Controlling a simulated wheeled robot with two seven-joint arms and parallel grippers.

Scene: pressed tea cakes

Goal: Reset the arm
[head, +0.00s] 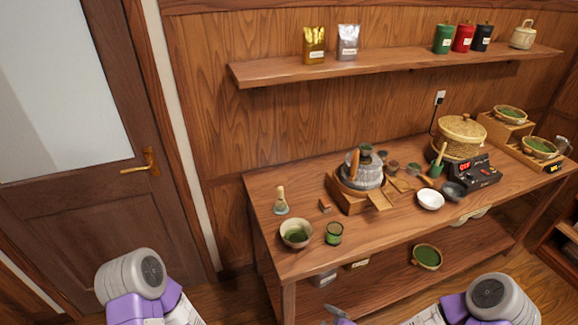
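My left arm (135,285) shows at the bottom left as a grey and purple link in front of the door. Its gripper is out of the picture. My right arm (490,300) shows at the bottom right, in front of the table's lower shelf. A small grey and purple part (338,314) at the bottom edge seems to be the end of my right arm. It is cut off, so its fingers and anything in them cannot be made out. Neither arm is seen touching anything on the table.
A wooden table (290,262) bears a bowl of green tea (297,234), a green tin (334,233), a whisk (281,201), a stone mill (362,172), a white bowl (430,200) and a steamer (460,135). A wall shelf (400,62) holds bags and canisters. A door (70,150) stands left.

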